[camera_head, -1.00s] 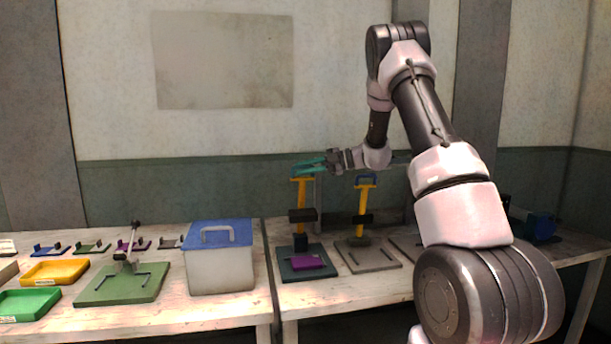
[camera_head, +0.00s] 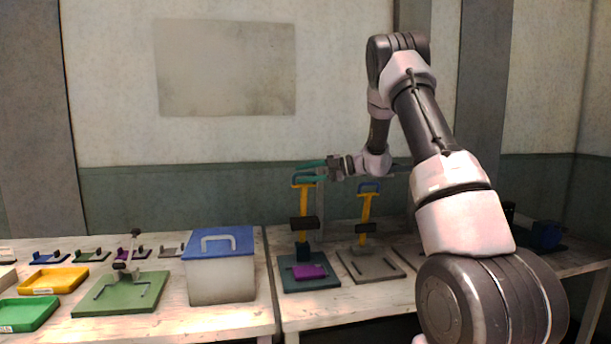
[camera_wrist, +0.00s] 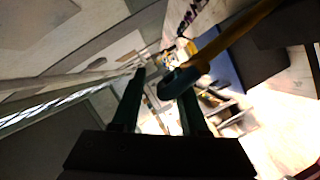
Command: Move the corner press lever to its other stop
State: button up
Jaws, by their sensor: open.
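Two presses with upright yellow levers stand on the right table; I cannot tell which is the corner press. The nearer-left press has a dark teal base (camera_head: 290,284) with a purple block (camera_head: 309,271), and its yellow lever (camera_head: 303,203) ends in a blue loop handle. The other has a grey base (camera_head: 375,267) and a yellow lever (camera_head: 364,211) with a blue loop. My gripper (camera_head: 312,167) is open at the top of the left lever. In the wrist view, a blue handle (camera_wrist: 177,82) on a yellow bar shows near the fingers; contact is unclear.
A lidded box (camera_head: 222,280) with a blue lid stands left of the presses. A green fixture plate (camera_head: 120,305), yellow tray (camera_head: 54,280) and green tray (camera_head: 27,314) lie further left. My arm hides part of the right table.

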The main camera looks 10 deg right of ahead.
jog(key=shift+f, duration=0.1)
jog(key=v, duration=1.1)
jog(key=shift+a, duration=0.1)
jog(key=shift+s, duration=0.1)
jog(key=s+a+r+n+g+h, duration=0.1)
jog(key=s+a+r+n+h, duration=0.25)
jog(key=s+n, duration=0.65)
jog(key=s+a+r+n+g+h, duration=0.2)
jog(key=s+a+r+n, duration=0.25)
jog(key=s+n, duration=0.45)
jog(key=s+d+n+t+h, duration=0.3)
jog(key=s+n+t+h, duration=0.2)
jog(key=s+n, duration=1.2)
jog(key=n+h, duration=0.2)
jog(key=n, duration=0.4)
jog(key=shift+s+r, duration=0.25)
